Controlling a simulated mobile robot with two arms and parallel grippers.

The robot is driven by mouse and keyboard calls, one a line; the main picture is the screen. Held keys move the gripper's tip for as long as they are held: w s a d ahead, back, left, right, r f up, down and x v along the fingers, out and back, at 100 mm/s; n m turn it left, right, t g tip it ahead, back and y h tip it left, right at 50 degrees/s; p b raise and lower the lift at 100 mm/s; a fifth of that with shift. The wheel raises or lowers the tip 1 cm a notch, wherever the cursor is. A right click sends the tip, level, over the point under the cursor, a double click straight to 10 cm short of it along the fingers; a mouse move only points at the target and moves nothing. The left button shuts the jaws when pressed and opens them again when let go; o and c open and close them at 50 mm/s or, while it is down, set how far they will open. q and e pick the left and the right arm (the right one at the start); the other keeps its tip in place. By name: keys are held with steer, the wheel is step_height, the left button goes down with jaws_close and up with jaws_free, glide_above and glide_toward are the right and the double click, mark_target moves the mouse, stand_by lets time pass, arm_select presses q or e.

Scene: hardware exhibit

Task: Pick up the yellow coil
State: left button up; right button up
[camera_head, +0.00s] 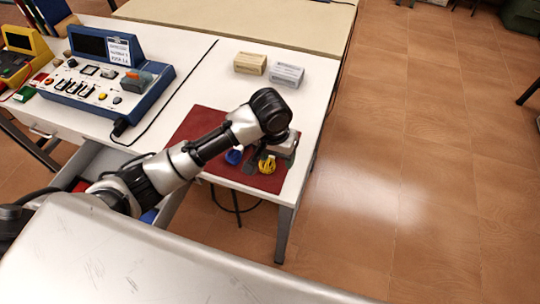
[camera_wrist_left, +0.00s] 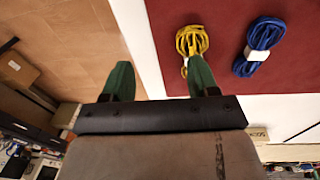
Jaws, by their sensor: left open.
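The yellow coil (camera_head: 267,166) lies on the dark red mat (camera_head: 204,121) near its right front part. In the left wrist view the yellow coil (camera_wrist_left: 190,41) has a white band and shows just beyond the tip of the right-hand green finger. My left gripper (camera_head: 258,158) is over the mat beside the yellow coil. In the left wrist view the left gripper (camera_wrist_left: 160,75) has its two fingers wide apart with nothing between them. The finger overlaps the coil's lower end in the picture; I cannot tell whether they touch. My right gripper is not in view.
A blue coil (camera_head: 234,156) lies on the mat left of the yellow one; it also shows in the left wrist view (camera_wrist_left: 262,42). Two small boxes, beige (camera_head: 250,63) and white (camera_head: 286,75), stand behind the mat. A blue instrument case (camera_head: 110,80) is at left. Floor lies open at right.

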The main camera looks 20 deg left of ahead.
arm_select(q)
step_height(320, 180, up, 3)
steer(key=n+y, duration=0.1)
steer(key=n, duration=0.1)
glide_above(270, 157)
steer(key=shift+g, duration=0.3)
step_height(270, 157, down, 11)
steer(key=shift+w+a+r+p, duration=0.1)
steer(key=shift+p, duration=0.3)
steer(key=c, duration=1)
